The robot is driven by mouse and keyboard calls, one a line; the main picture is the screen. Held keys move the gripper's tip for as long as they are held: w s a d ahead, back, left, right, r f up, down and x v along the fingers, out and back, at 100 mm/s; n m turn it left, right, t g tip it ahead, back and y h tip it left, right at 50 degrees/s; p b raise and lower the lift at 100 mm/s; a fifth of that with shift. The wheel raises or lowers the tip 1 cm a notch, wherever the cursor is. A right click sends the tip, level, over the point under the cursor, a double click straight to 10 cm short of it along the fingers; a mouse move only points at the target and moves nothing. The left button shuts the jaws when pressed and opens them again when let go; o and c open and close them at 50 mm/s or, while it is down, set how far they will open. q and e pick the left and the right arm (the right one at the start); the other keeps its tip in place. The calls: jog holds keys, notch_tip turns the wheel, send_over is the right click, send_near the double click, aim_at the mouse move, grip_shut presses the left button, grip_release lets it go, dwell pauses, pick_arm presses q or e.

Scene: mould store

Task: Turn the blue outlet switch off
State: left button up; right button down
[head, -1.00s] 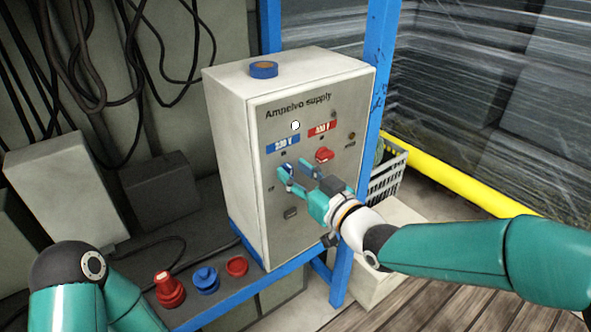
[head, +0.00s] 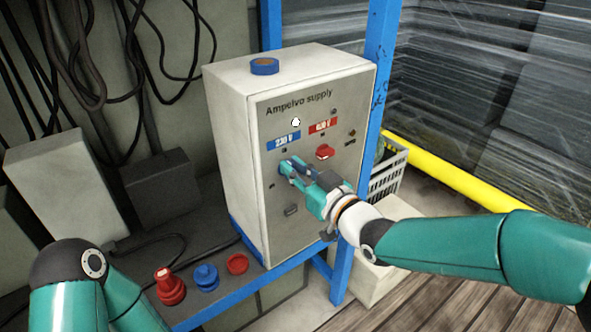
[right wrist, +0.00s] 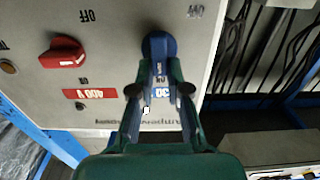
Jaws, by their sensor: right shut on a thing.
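The blue outlet switch (head: 283,168) is a round blue knob on the front of the grey "Ampelvo supply" cabinet (head: 235,150), below the blue 230 V label (head: 284,141). My right gripper (head: 288,168) is shut on this knob. In the right wrist view, the knob (right wrist: 159,45) sits between the fingertips (right wrist: 160,62), with the panel upside down. My left gripper is out of view.
A red switch (head: 325,152) sits right of the blue one, under a red label (head: 323,127). Red and blue plugs (head: 206,278) stand on the blue-edged shelf below. A blue tape roll (head: 264,66) lies on the cabinet. A crate (head: 388,178) stands behind, right.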

aim_at(277, 173)
jog(key=n+b, duration=0.4)
jog(key=b, duration=0.2)
jog(key=a+f+n+b, duration=0.1)
jog(key=n+b, duration=0.4)
jog(key=b, duration=0.1)
jog(key=s+n+b, duration=0.1)
jog(key=n+b, duration=0.4)
jog(key=b, duration=0.2)
jog(key=shift+a+f, duration=0.2)
jog(key=shift+f, duration=0.2)
jog(key=shift+a+f+n+b, duration=0.15)
jog(key=shift+n+b, duration=0.35)
jog(key=shift+n, duration=0.45)
jog(key=shift+d+f+n+b, duration=0.1)
jog(key=shift+n+b, duration=0.4)
jog(key=shift+n, duration=0.45)
jog(key=shift+a, duration=0.1)
jog(key=c, duration=1.1)
grip_release()
jog(key=shift+c, duration=0.2)
jog(key=shift+r, duration=0.1)
jog(key=shift+s, duration=0.1)
